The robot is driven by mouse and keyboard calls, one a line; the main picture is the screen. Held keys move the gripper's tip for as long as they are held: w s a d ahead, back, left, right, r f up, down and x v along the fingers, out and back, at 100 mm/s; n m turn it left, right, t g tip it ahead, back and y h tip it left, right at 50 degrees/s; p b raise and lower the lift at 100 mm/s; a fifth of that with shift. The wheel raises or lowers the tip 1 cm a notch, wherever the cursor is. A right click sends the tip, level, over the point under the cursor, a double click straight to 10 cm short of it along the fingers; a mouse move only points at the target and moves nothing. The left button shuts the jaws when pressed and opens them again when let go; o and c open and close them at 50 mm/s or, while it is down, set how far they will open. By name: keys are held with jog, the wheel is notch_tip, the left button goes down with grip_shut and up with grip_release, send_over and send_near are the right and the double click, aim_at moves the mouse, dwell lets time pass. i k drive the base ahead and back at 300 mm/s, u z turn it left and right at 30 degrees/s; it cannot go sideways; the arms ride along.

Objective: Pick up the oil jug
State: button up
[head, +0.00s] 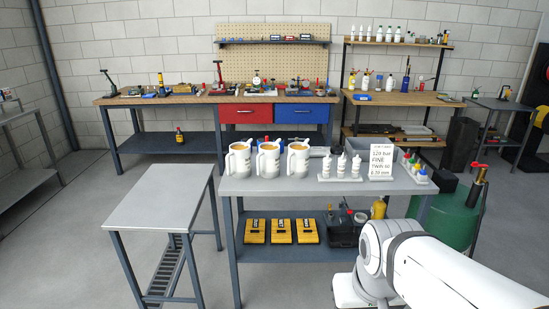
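Three white jugs with handles stand upright in a row on the grey table: the left jug (240,162), the middle jug (268,161) and the right jug (298,161). Each shows an amber-brown fill at its open top. I cannot tell which of them is the oil jug. A small dark bottle with an orange-red label (179,135) stands on the lower shelf of the back bench. My white arm shows at the lower right, in front of the table. My gripper is not in view.
The grey table (230,188) also holds small white bottles (341,165), a printed sign (381,162) and colour-capped bottles (414,167). Yellow boxes (281,231) sit on its lower shelf. A green tank (460,215) stands at right. A bare side table (165,196) stands at left.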

aim_at(268, 160)
jog(key=i, duration=1.3)
jog(key=u, duration=0.05)
